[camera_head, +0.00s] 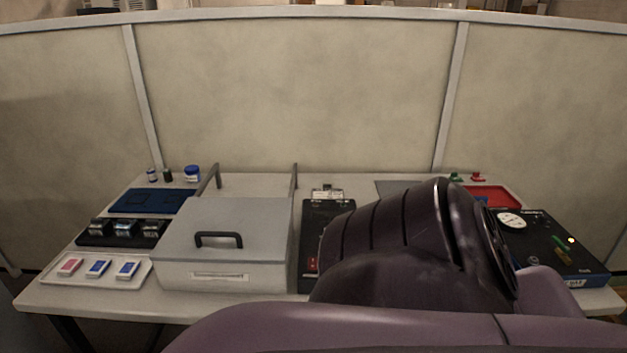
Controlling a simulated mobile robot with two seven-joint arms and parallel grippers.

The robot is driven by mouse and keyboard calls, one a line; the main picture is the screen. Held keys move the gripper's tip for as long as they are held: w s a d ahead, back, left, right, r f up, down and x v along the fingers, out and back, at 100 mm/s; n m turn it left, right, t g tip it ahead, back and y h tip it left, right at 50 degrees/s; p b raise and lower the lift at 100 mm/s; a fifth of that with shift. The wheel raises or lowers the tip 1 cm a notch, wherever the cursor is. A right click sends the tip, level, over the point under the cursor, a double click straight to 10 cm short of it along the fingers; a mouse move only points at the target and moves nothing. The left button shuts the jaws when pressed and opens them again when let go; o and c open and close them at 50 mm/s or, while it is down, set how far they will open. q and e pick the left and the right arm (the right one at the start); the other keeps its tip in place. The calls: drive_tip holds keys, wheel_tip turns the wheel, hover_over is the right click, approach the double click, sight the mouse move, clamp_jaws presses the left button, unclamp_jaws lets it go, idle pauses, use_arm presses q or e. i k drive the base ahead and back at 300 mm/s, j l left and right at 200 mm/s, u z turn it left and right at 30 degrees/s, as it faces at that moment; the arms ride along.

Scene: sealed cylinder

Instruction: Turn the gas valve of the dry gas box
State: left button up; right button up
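A pale grey box (222,275) with a closed flat lid and a black handle (218,240) stands left of centre on the table. It may be the dry gas box, but I cannot tell. A black unit (555,240) with a white round gauge (511,221) and a lit yellow spot is at the right. A small green knob-like thing (455,177) and a red one (478,177) sit at the back right; I cannot tell if either is the gas valve. My dark purple arm covers the centre-right. Neither gripper shows.
A white tray (143,278) with small packs, a black rack (82,240) and a dark blue mat (124,205) lie at left. Small jars stand behind. A black panel (318,215) is right of the box. A red tray (510,200) is at back right. A partition wall (290,90) closes the back.

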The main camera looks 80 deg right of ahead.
sight(566, 249)
drive_tip(key=i+z, duration=0.2)
drive_tip(key=z, duration=2.65)
